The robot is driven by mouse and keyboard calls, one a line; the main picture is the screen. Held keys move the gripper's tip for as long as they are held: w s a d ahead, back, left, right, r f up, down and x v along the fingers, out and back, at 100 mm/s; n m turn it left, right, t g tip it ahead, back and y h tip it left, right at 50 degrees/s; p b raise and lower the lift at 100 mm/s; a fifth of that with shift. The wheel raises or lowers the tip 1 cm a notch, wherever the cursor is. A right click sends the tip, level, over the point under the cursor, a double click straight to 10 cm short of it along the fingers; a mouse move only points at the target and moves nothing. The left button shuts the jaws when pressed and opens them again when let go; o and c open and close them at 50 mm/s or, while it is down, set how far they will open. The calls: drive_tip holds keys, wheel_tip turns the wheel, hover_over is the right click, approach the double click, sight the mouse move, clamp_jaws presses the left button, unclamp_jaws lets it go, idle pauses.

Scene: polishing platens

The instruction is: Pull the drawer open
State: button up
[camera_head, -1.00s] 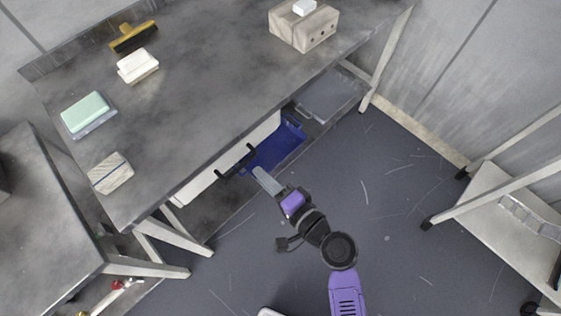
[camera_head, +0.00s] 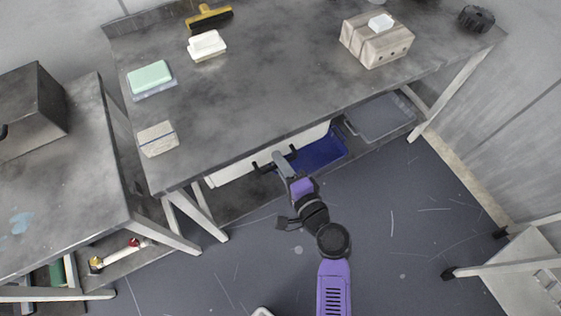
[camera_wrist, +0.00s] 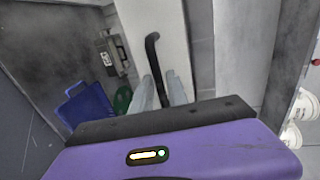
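The drawer's long white front (camera_head: 232,170) hangs under the near edge of the grey workbench; how far it stands out is hard to judge. It also fills the upper middle of the wrist view (camera_wrist: 165,18). Its black bar handle (camera_head: 292,149) shows on both sides of my fingertips. My gripper (camera_head: 279,158) is at the handle. In the wrist view, the handle (camera_wrist: 152,48) runs down between the two pale fingers of my gripper (camera_wrist: 162,85), which are close together around it. The handle's lower part is hidden by the fingers and gripper body.
A blue bin (camera_head: 320,153) and a grey tray (camera_head: 383,118) sit on the low shelf right of the drawer. The workbench (camera_head: 270,85) holds a wooden block, soap-like blocks and a yellow brush. Bench legs stand left and right. The floor (camera_head: 390,210) to the right is clear.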

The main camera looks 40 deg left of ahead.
drive_tip(key=shift+c, duration=0.2)
clamp_jaws()
idle(1.1)
